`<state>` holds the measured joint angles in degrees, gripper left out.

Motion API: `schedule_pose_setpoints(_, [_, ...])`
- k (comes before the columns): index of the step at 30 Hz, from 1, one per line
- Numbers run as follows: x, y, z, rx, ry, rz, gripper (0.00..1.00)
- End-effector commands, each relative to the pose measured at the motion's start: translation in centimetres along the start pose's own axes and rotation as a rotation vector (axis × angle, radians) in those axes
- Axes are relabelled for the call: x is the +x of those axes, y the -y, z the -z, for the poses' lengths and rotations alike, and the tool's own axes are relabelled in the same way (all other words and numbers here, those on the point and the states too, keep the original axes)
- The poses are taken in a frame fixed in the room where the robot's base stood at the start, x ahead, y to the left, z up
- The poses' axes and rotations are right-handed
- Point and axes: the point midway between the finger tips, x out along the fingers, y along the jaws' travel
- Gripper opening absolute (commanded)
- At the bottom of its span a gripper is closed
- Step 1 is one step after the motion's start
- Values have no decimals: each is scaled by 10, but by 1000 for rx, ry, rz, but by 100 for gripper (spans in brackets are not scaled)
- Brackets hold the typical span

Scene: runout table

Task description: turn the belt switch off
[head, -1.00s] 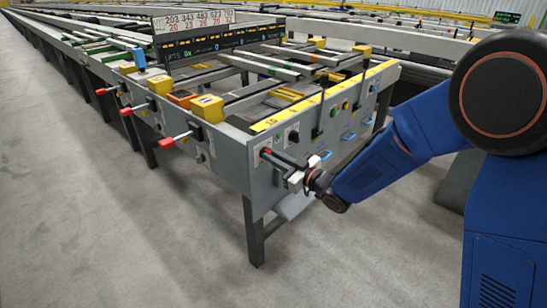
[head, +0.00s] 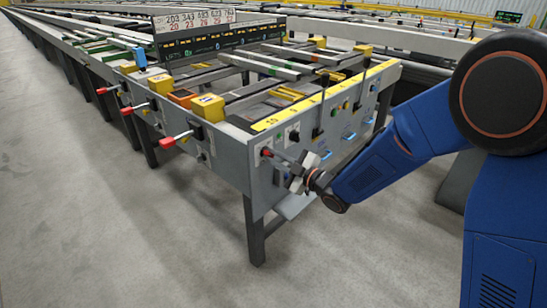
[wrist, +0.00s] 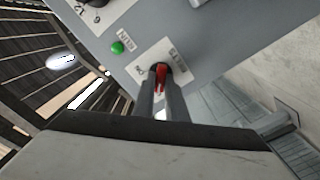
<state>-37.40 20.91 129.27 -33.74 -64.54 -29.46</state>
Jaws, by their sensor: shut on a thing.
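The belt switch (wrist: 161,73) is a red handle on a dark round base in the wrist view. It sits on a white label plate (wrist: 150,63) with small black lettering on both sides, which I cannot read for certain. My gripper (wrist: 160,85) has its two grey fingers shut on the red handle, one on each side. In the head view my gripper (head: 275,157) reaches the left end of the table's grey front panel (head: 256,178). The red switch (head: 266,152) shows there just beyond the fingertips. The fingers hide part of the handle.
A green button (wrist: 117,47) is on the panel near the switch plate. Red-tipped levers (head: 167,142) stick out along the table's left side. Yellow boxes (head: 207,107) stand on its edge. The concrete floor (head: 120,240) in front is clear.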

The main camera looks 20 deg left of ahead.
Motion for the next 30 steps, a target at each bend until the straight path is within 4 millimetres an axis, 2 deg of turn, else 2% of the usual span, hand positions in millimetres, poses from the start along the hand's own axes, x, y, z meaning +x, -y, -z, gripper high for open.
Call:
schedule_pose_setpoints(12, [-1, 1, 0, -7, 1, 1, 0])
schedule_pose_setpoints(13, [-1, 1, 0, -7, 1, 1, 14])
schedule_pose_setpoints(15, [0, 1, 0, -7, 1, 1, 30])
schedule_pose_setpoints(25, [-2, 0, 0, -7, 0, 1, 30])
schedule_pose_setpoints(30, [-16, 0, 0, -6, 1, 0, 30])
